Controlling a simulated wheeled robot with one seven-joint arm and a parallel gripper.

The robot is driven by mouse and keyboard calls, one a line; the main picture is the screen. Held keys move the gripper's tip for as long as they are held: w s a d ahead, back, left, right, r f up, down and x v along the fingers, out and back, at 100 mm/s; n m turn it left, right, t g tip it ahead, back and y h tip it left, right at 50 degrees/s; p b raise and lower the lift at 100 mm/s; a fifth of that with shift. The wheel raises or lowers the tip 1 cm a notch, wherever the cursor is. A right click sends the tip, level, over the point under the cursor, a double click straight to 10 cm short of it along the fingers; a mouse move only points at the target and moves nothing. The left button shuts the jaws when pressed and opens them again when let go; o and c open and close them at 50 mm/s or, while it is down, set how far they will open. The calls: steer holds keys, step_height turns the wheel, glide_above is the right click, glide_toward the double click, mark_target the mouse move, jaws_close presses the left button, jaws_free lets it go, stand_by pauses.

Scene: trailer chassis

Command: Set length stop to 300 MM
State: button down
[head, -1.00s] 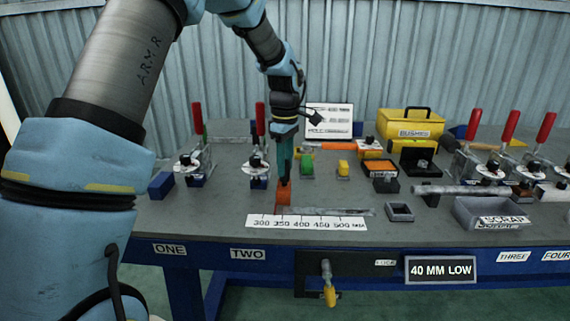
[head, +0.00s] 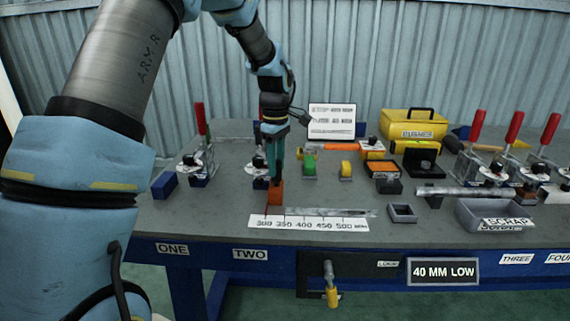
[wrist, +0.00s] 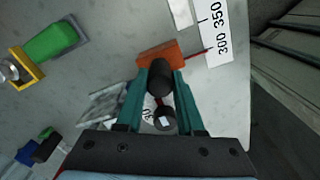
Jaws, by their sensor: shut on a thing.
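The length stop is an orange block (head: 275,194) on the rail behind the white scale (head: 308,223), near its left end by the 300 label. In the wrist view the orange block (wrist: 152,56) carries a black knob (wrist: 160,76), and a thin red pointer (wrist: 196,51) runs from it to the scale (wrist: 214,35), close to the 300 mark. Exact alignment is hard to tell. My gripper (head: 275,178) points down onto the stop. In the wrist view its green fingers (wrist: 160,88) are closed around the knob.
A grey rail (head: 335,211) extends right of the stop. Clamps with red handles (head: 201,119) stand left and right. A "40 MM LOW" sign (head: 443,270) hangs at the front.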

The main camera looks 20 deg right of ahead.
steer(key=c, duration=0.5)
jaws_free()
steer(key=shift+w+a, duration=0.15)
steer(key=shift+a, duration=0.05)
step_height(320, 180, up, 11)
steer(key=shift+f+b, duration=0.1)
steer(key=shift+b, duration=0.55)
steer(key=s+a+f+m+p, duration=0.1)
steer(key=a+f+m, duration=0.1)
steer(key=a, duration=0.7)
steer(key=s+a+f+m+p, duration=0.1)
steer(key=s+a+f+m, duration=0.1)
steer(key=a, duration=0.7)
steer(key=s+a+f+m, duration=0.1)
steer(key=s+a, duration=0.2)
steer(key=a, duration=0.1)
steer(key=s+a+f+m+t, duration=0.1)
steer(key=s+a+f+m, duration=0.1)
steer(key=s+a, duration=0.2)
steer(key=s+a+f+m, duration=0.1)
steer(key=s+a, duration=0.2)
steer(key=a, duration=0.1)
steer(key=shift+s+a+f+m+t, duration=0.2)
steer(key=shift+s+f+m+t, duration=0.1)
steer(key=shift+s+m, duration=0.1)
